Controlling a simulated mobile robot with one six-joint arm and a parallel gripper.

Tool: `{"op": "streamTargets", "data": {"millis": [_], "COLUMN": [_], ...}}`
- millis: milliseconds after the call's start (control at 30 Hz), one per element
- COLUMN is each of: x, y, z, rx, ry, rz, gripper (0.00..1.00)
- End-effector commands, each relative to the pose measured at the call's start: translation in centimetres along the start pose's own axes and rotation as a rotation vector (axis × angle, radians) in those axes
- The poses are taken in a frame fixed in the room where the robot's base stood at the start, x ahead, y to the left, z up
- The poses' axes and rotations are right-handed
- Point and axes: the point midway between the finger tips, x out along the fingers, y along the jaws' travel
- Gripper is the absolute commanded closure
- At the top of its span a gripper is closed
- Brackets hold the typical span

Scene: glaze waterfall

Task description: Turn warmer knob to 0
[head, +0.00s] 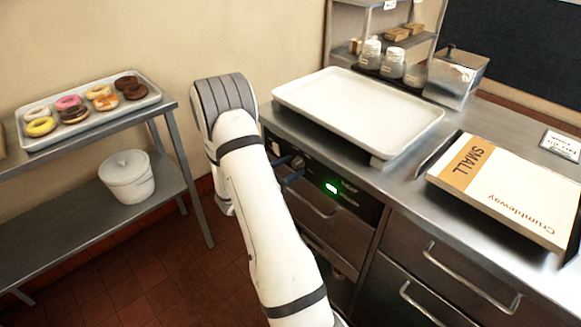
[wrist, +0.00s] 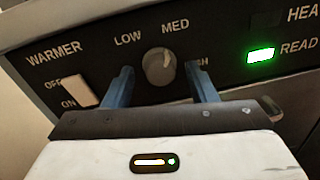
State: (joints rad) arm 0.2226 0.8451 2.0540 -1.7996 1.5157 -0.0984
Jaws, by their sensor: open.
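The warmer knob (wrist: 159,68) is a round grey dial on the dark panel in the wrist view. LOW, MED and a partly covered HIGH are printed around it; I see no 0 mark. Its light pointer line seems to tilt up and right, near MED, but is hard to read. My gripper (wrist: 160,75) is open, with one blue finger on each side of the knob and a visible gap to both. In the head view, my gripper (head: 289,164) is at the panel, its blue fingers partly visible beside my arm; the knob is hidden there.
A white OFF/ON rocker switch (wrist: 81,92) is left of the knob. A green READY light (wrist: 261,55) glows to its right. A white tray (head: 350,105) rests on the counter above the panel. A drawer handle (head: 310,200) protrudes below.

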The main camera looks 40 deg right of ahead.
Motion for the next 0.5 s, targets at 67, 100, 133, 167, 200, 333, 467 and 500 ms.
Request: {"op": "streamTargets", "data": {"millis": [67,100,133,167,200,333,467,500], "x": [0.70,0.88,0.99,1.06,1.11,1.12,1.12,1.12], "y": [-0.04,-0.02,-0.01,-0.01,-0.01,-0.02,-0.04,-0.04], "z": [0.02,0.01,0.01,0.00,0.00,-0.01,0.00,0.01], "rx": [0.000,0.000,0.000,0.000,0.000,0.000,0.001,0.001], "ry": [0.000,0.001,0.001,0.001,0.001,0.001,0.001,0.001], "rz": [-0.002,-0.001,-0.001,0.000,0.000,-0.001,-0.001,-0.001], "gripper": [0.48,0.48,0.48,0.48,0.48,0.48,0.54,0.57]}}
